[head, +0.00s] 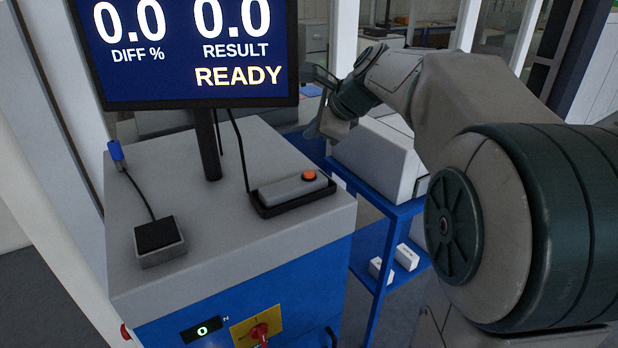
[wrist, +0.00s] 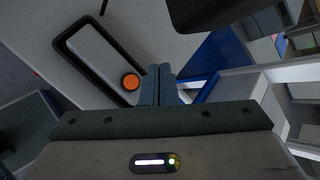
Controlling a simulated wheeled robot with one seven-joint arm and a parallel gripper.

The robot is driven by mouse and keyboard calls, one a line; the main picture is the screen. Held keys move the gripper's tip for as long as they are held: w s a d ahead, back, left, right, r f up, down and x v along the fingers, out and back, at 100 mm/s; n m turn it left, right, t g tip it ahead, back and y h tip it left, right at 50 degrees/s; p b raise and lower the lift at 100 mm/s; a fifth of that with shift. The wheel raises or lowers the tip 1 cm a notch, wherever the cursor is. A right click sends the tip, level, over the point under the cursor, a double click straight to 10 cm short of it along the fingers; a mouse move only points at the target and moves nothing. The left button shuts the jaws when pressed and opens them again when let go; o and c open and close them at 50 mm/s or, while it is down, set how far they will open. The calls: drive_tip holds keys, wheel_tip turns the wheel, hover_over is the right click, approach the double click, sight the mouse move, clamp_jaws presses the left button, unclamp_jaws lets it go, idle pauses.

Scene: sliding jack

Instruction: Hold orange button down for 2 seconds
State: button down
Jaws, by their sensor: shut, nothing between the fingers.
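The orange button (head: 309,174) sits on the right end of a grey block in a black tray (head: 292,205), on top of the grey and blue cabinet. In the wrist view the orange button (wrist: 131,82) lies just left of my fingertips, and nothing hides it. My gripper (head: 328,128) is above and to the right of the button in the head view, apart from it. In the wrist view my gripper (wrist: 160,72) has its two fingers shut together and empty. The screen (head: 190,50) reads 0.0 DIFF %, 0.0 RESULT and READY.
A black-topped pad (head: 158,235) with a cable and a blue-capped probe (head: 116,154) stand on the cabinet's left. The monitor post (head: 207,145) rises behind the tray. A red rotary switch (head: 259,332) is on the front. A blue shelf (head: 385,205) with a grey machine is at right.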

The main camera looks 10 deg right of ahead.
sight(313, 174)
drive_tip(key=shift+f+b, duration=2.6)
drive_tip(key=shift+f, duration=0.9)
drive_tip(key=shift+f, duration=0.15)
drive_tip(key=shift+f, duration=0.3)
